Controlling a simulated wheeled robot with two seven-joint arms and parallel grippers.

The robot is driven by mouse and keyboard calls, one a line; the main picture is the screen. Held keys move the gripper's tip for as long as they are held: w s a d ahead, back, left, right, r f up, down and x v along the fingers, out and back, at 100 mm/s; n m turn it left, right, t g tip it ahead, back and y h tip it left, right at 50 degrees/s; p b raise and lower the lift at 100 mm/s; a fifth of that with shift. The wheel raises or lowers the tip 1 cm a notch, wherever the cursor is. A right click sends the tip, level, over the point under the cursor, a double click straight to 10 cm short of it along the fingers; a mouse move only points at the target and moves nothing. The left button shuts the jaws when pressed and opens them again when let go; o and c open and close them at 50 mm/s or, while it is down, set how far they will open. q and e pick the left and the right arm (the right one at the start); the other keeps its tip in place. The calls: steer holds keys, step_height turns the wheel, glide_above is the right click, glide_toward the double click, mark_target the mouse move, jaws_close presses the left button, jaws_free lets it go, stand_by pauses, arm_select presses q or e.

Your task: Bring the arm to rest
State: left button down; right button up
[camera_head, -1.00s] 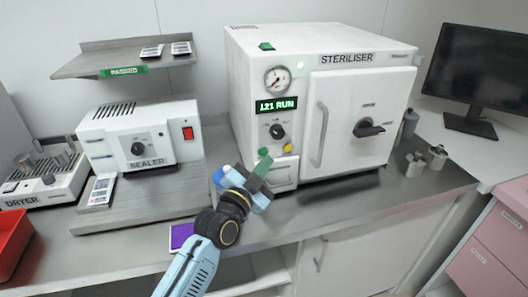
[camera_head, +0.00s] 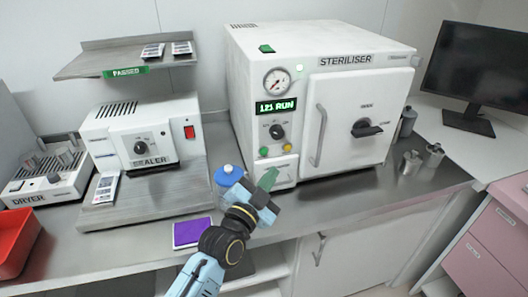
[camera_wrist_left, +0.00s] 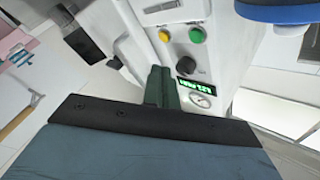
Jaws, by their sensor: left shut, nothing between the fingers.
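My left gripper (camera_head: 268,181) is shut and empty, in front of the lower left corner of the white steriliser (camera_head: 358,125). Its arm comes up from the bottom of the head view. In the left wrist view its green fingers (camera_wrist_left: 160,88) are together, with the steriliser's yellow and green buttons and dial beyond them. The steriliser's door is closed, its green display (camera_head: 277,107) reads "121 RUN", and the door handle (camera_head: 366,128) lies about level. My right gripper is in neither view.
A purple pad (camera_head: 193,232) lies at the counter's front edge. The sealer (camera_head: 143,137), dryer (camera_head: 47,178) and red tray (camera_head: 14,243) are on the left. Metal canisters (camera_head: 433,155) stand right of the steriliser.

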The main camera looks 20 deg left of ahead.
arm_select(q)
steer(key=s+f+g, duration=0.2)
steer(key=f, duration=0.1)
steer(key=s+f+n+g, duration=0.1)
steer(key=s+f+g, duration=0.1)
steer(key=s+f, duration=0.1)
steer(key=s+a+f+n+g+y, duration=0.1)
steer(key=s+a+f+n+g, duration=0.2)
steer(key=s, duration=0.5)
steer(key=s+a+f+n+g+y, duration=0.1)
steer(key=s+f+g, duration=0.2)
steer(key=s+g, duration=0.35)
steer(key=s+a+f+n+g+y, duration=0.1)
steer(key=s+a+f+n+g, duration=0.15)
steer(key=s, duration=0.75)
step_height(320, 180, down, 26)
steer(key=s+g, duration=0.1)
steer(key=s, duration=0.2)
steer(key=s+a+f+g, duration=0.1)
steer(key=s+a+f, duration=0.2)
steer(key=s+f, duration=1)
steer(key=shift+s+f+y, duration=0.35)
steer(key=shift+s+y, duration=0.05)
steer(key=shift+s, duration=0.85)
steer(key=shift+a, duration=0.1)
